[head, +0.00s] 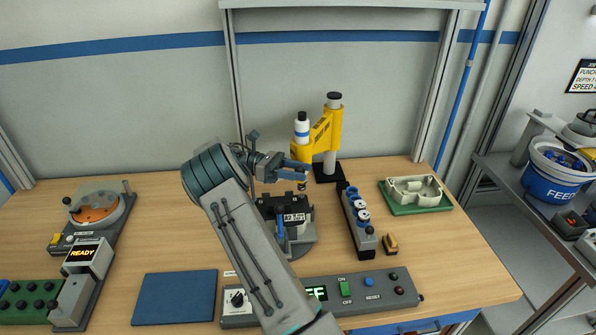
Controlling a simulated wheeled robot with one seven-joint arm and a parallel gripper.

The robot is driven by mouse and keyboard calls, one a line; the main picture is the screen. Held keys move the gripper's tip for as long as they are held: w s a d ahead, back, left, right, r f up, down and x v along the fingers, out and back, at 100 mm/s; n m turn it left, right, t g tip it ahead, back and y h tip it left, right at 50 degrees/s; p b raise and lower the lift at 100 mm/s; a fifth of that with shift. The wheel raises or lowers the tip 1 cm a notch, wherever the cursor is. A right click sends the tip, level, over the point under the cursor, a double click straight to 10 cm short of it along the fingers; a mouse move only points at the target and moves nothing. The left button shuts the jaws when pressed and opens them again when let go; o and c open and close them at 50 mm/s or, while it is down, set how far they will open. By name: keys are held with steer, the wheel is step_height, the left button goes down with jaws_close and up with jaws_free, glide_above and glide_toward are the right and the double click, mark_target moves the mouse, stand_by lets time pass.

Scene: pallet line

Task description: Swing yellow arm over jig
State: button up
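The yellow arm (324,133) stands at the back of the bench on a grey post with a black base. The jig (296,218) is a black block with a white label on a grey round base, in front and left of the yellow arm, partly hidden by my arm. My gripper (304,171) has blue fingers pointing right, just below the yellow arm's left end and above the jig. Whether it touches the yellow arm or holds anything is unclear.
A rack of blue-and-white cylinders (359,221) stands right of the jig, with a green tray (419,209) farther right. A control box (365,291) and a blue mat (174,297) lie in front. A turntable station (97,208) is at the left.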

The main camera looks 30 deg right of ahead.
steer(key=shift+w+a+f, duration=0.15)
steer(key=shift+w+a, duration=0.05)
steer(key=shift+w, duration=0.1)
steer(key=b+v, duration=0.1)
steer(key=v, duration=0.6)
steer(key=shift+b, duration=0.3)
